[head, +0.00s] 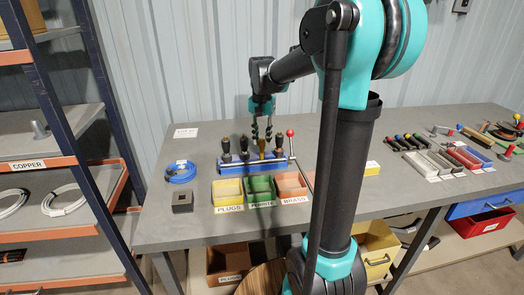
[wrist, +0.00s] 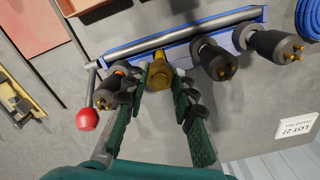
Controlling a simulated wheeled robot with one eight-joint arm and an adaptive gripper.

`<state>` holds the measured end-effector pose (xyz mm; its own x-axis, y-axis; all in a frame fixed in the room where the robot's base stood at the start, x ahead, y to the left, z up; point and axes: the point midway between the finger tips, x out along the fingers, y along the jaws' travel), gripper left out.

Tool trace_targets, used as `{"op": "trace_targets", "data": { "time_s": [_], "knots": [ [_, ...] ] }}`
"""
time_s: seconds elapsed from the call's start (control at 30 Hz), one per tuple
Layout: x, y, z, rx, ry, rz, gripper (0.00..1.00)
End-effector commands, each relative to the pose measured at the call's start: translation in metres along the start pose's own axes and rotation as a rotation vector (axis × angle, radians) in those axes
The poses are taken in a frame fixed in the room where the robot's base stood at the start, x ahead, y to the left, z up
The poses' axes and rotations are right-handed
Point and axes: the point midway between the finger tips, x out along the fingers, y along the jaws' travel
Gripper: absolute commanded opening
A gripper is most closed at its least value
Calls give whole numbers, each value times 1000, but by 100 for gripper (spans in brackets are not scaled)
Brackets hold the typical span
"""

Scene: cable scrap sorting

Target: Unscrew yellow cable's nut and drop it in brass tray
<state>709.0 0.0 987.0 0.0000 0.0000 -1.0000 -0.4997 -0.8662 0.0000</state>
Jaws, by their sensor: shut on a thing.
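A blue rack (head: 240,166) stands on the grey bench and holds a row of upright black plugs and one yellow piece (head: 262,149). My gripper (head: 263,137) reaches down onto this row from above. In the wrist view, its fingertips (wrist: 161,84) are shut on either side of the yellow piece (wrist: 159,74), which sits at the rack (wrist: 150,47). I cannot make out the nut apart from the yellow piece.
A black plug (wrist: 113,91) stands close beside the fingers. A lever with a red ball (wrist: 87,119) rises at the rack's end. A yellow PLUGS tray (head: 227,192) and a green tray (head: 260,190) lie left of the brass tray. A blue cable coil (head: 181,172) lies at the left.

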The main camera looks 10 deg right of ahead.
Motion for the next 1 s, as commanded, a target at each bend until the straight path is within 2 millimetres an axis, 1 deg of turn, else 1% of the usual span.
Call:
{"op": "trace_targets", "data": {
  "time_s": [0.07,0.17,1.0],
  "knots": [
    [0,0,0,-6,0,0,0],
    [0,0,0,-70,0,0,0],
    [0,0,0,-1149,0,0,0]
  ]
}}
